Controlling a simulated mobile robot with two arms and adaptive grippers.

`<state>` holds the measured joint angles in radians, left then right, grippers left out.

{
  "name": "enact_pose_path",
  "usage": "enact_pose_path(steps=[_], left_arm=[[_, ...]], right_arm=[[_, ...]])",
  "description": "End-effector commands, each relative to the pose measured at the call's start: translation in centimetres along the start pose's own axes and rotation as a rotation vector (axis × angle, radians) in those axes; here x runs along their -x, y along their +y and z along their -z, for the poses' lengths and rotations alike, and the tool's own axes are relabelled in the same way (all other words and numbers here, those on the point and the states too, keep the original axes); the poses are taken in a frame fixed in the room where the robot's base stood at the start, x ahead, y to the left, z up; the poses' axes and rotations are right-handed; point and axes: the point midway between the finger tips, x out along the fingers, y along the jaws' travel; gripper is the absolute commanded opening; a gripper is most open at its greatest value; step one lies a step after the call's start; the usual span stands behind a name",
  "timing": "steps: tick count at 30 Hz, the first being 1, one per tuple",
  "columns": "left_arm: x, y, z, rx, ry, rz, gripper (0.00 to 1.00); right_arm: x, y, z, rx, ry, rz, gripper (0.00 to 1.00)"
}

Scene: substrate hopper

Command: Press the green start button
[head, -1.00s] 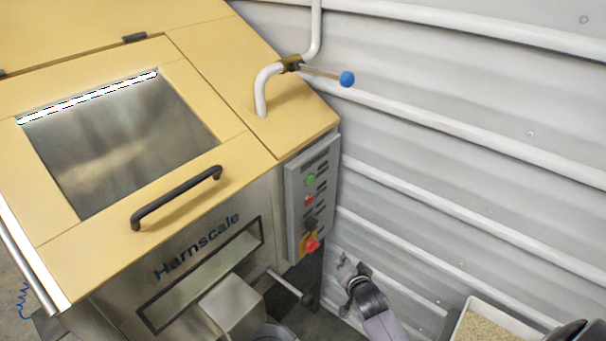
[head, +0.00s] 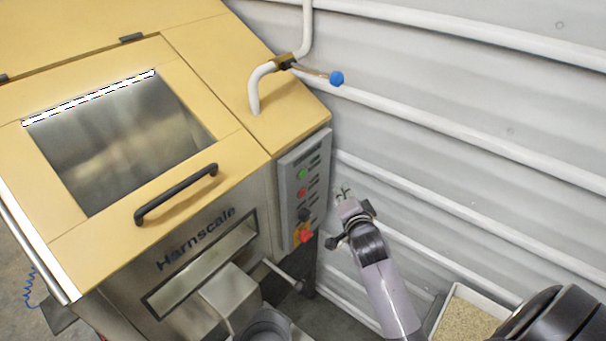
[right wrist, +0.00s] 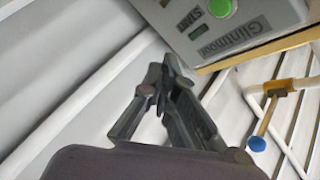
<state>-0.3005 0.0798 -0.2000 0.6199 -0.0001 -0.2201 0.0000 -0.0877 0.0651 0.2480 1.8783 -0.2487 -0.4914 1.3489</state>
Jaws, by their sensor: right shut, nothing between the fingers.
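The green start button (head: 302,174) is on the grey control panel (head: 292,212) on the hopper's right side, above a red button (head: 302,192). In the right wrist view the green button (right wrist: 222,8) is at the top, beside the word START. My right gripper (head: 343,192) is to the right of the panel, apart from it, at about the height of the buttons. In the right wrist view my right gripper (right wrist: 163,70) is shut and empty, its tips below and left of the button. My left gripper is not in view.
The yellow-topped hopper (head: 225,120) has a black handle (head: 176,194). A white pipe with a blue-knobbed lever (head: 336,78) rises above the panel. A ribbed wall (head: 480,120) is behind my right arm. A tray of grain (head: 466,320) stands at the lower right.

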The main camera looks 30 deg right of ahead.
Motion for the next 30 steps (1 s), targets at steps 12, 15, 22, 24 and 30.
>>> enact_pose_path(steps=[12, 15, 22, 24, 30], left_arm=[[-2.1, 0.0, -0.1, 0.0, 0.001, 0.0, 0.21], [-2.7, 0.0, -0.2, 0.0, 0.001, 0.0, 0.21], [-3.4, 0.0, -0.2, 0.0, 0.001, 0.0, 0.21], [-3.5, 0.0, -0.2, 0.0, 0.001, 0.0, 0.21], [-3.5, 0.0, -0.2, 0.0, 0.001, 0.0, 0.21]], right_arm=[[-3.1, -1.9, -2.4, 0.0, -0.002, 0.002, 0.0], [-4.0, -2.7, -3.1, -0.001, -0.001, 0.002, 0.0], [-5.6, -4.0, -4.2, -0.001, -0.001, 0.0, 0.0], [-5.9, -4.2, -4.4, -0.001, -0.001, 0.0, 0.0], [-6.1, -4.4, -4.5, 0.001, -0.001, -0.001, 0.0]])
